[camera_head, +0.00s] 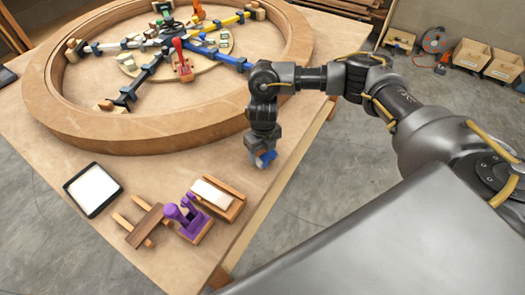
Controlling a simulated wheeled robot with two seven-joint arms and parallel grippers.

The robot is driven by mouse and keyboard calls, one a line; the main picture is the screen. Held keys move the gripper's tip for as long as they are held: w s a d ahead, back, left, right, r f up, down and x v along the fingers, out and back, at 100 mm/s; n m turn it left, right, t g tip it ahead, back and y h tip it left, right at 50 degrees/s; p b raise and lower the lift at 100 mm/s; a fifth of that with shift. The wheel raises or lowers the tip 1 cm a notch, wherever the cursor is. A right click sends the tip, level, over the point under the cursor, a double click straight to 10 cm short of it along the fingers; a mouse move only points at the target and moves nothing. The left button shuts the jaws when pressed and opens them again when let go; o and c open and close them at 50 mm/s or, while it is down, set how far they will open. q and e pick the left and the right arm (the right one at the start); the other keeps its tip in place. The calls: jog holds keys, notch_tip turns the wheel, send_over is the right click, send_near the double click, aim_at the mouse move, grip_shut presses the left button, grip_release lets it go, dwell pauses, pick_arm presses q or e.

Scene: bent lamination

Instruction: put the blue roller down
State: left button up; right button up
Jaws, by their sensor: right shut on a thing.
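The blue roller (267,159) is in my right gripper (262,158), low over the table near its right edge. My right gripper points down and is shut on the roller. Most of the roller is hidden by the gripper, and I cannot tell whether it touches the table. The wooden table (160,180) has bare surface around and below the gripper. My left gripper is not in view.
A large wooden ring (130,138) with clamps and a red-handled tool (180,55) fills the table's back. At the front are a white-filled black tray (92,189), a wooden rack (143,222), a purple tool (188,217) and a wooden box (222,200).

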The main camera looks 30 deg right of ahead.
jog(key=shift+s+f+b, duration=0.1)
jog(key=shift+f+b, duration=0.3)
jog(key=shift+f, duration=0.15)
jog(key=shift+c, duration=0.6)
jog(key=o, duration=1)
jog(key=shift+o, duration=1.3)
jog(key=shift+d+f, duration=0.1)
jog(key=shift+d, duration=0.05)
jog(key=shift+r+p, duration=0.35)
jog(key=shift+r, duration=0.1)
jog(key=shift+r+p, duration=0.5)
jog(key=shift+r, duration=0.05)
notch_tip(320, 180, up, 12)
jog(key=shift+f+b, duration=0.25)
jog(key=shift+b, duration=0.3)
